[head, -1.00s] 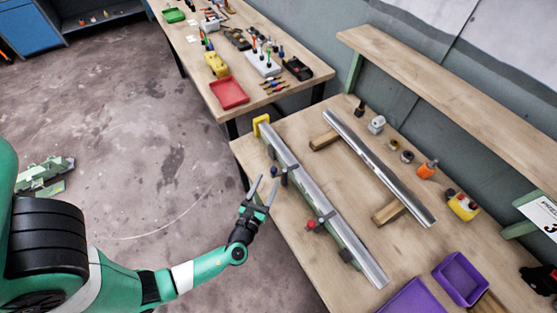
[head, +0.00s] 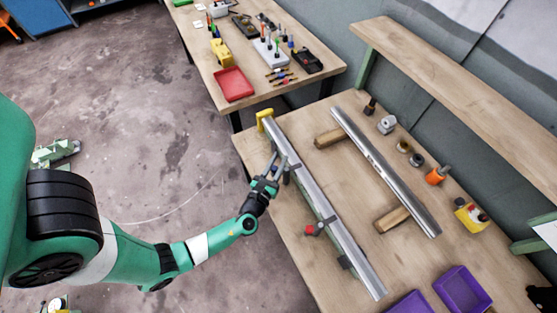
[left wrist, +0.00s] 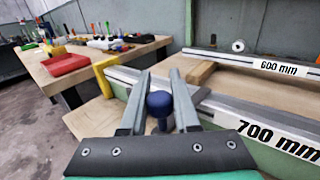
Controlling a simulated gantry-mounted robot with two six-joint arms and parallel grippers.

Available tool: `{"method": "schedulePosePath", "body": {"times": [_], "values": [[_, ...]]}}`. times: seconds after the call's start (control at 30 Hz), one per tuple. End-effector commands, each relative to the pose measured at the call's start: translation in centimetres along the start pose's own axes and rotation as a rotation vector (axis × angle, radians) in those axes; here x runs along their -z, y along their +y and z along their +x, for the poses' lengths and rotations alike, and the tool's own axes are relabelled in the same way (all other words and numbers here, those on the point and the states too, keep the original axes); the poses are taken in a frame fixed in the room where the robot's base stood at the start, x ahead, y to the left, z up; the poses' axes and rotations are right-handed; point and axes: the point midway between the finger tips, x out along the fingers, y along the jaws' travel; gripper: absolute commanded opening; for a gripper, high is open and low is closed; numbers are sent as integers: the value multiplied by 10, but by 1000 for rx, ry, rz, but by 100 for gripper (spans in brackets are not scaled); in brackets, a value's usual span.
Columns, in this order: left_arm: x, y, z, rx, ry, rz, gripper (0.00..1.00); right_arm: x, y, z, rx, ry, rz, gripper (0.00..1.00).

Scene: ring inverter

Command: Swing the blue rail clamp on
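The blue rail clamp shows a round dark-blue knob (left wrist: 160,103) between the two fingers in the left wrist view. My left gripper (left wrist: 158,85) is open around it, with a finger on each side; I cannot tell whether either touches it. In the head view my left gripper (head: 280,162) is at the left side of the near metal rail (head: 318,203) and hides the blue knob. A clamp with a red knob (head: 310,230) sits lower on the same rail. My right gripper is not in view.
A yellow stop (head: 264,119) stands at the rail's far end. A second rail (head: 385,170) lies on wooden blocks to the right. Purple bins (head: 462,288) stand at the front right. Several small items, including an orange one (head: 437,176), line the back.

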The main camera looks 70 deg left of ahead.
Motion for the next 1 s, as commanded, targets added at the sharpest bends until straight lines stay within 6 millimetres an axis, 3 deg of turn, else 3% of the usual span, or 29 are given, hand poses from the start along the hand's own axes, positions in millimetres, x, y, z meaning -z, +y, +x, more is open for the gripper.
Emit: {"method": "schedulePosePath", "body": {"times": [0.1,0.9,0.93,1.0], "values": [[0,0,0,-1,0,0,0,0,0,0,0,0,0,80],[0,0,-4,-136,0,0,0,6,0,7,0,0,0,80],[0,0,-4,-136,0,0,35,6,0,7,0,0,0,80],[0,0,-4,-136,0,0,47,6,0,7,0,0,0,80]]}}
